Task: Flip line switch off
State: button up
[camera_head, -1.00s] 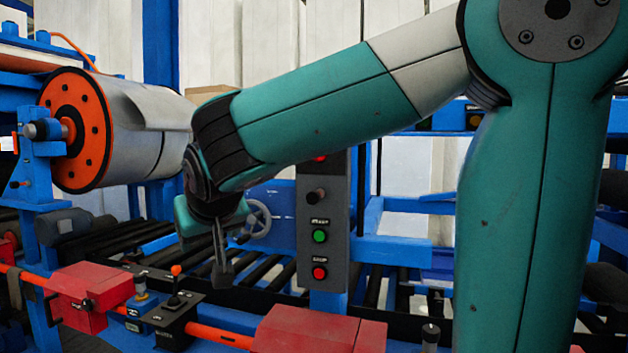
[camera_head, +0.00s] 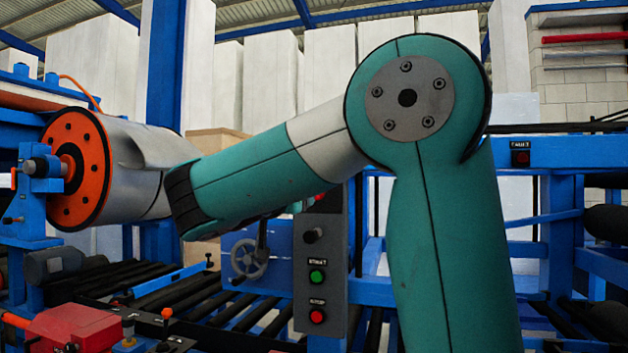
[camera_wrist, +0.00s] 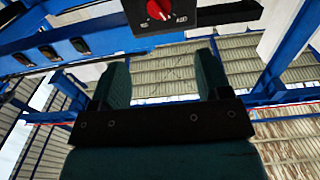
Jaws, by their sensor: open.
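A red rotary knob (camera_wrist: 158,9) sits on a dark panel box at the top edge of the wrist view, with white markings beside it that are too small to read. My gripper (camera_wrist: 161,62) is open and empty, its two fingers spread below the knob in that view and apart from it. In the head view a grey control panel (camera_head: 318,296) carries a green START button (camera_head: 317,277), a red button (camera_head: 317,316) and a dark knob (camera_head: 313,236). A red part (camera_head: 320,197) at the panel's top is partly covered by my arm. My gripper is mostly hidden behind the arm there.
A handwheel (camera_head: 248,258) is left of the panel. An orange-ended roller (camera_head: 80,170) and a red block (camera_head: 75,330) are at the left. Conveyor rollers (camera_head: 185,298) run below. A small box with a red button (camera_head: 520,158) is on the blue frame at right.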

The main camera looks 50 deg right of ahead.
jog(key=p+x, duration=0.7)
jog(key=x, duration=0.8)
jog(key=shift+d+f+p, duration=0.1)
jog(key=shift+d+p, duration=0.2)
jog(key=shift+p, duration=0.05)
